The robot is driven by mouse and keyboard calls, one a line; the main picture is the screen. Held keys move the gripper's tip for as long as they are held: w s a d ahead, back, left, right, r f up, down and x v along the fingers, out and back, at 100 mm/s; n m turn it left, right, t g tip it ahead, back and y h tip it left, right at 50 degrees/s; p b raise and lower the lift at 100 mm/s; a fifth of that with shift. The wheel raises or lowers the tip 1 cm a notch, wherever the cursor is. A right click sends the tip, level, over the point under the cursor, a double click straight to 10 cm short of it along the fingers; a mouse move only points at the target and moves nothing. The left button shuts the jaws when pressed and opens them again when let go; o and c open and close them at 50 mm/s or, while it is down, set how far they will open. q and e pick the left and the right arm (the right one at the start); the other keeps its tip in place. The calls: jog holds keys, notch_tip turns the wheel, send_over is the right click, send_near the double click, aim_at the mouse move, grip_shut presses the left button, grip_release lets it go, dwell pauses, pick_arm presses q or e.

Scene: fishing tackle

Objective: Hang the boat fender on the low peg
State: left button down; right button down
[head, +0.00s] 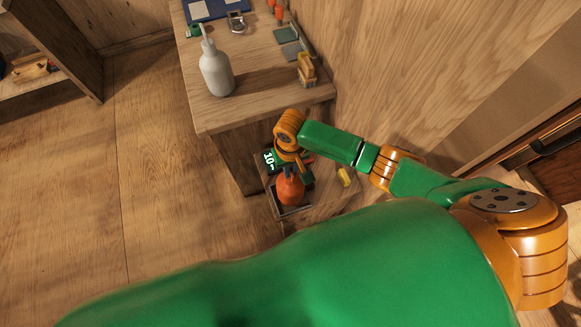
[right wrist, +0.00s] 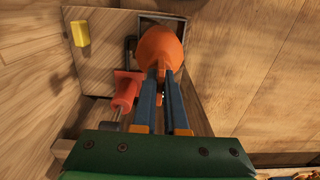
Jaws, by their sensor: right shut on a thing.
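The boat fender (head: 290,191) is orange and rounded, and hangs under my right gripper (head: 289,172) in the head view, beside the wooden counter. In the right wrist view the fender (right wrist: 160,45) sits at the tips of the blue fingers of my right gripper (right wrist: 163,88), which are shut on its narrow end. A dark-rimmed square shape lies just behind the fender; whether they touch I cannot tell. A thin black bar (right wrist: 130,45) stands left of the fender; I cannot tell if it is the low peg. My left gripper is not in view.
A red-orange item (right wrist: 126,92) lies close left of the fingers. A yellow block (right wrist: 80,33) is farther left; it also shows in the head view (head: 344,177). The counter (head: 255,102) holds a white bottle (head: 216,72) and small items. The floor at left is clear.

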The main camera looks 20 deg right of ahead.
jog(key=shift+f, duration=0.15)
jog(key=c, duration=1)
grip_release()
jog(key=shift+o, duration=0.2)
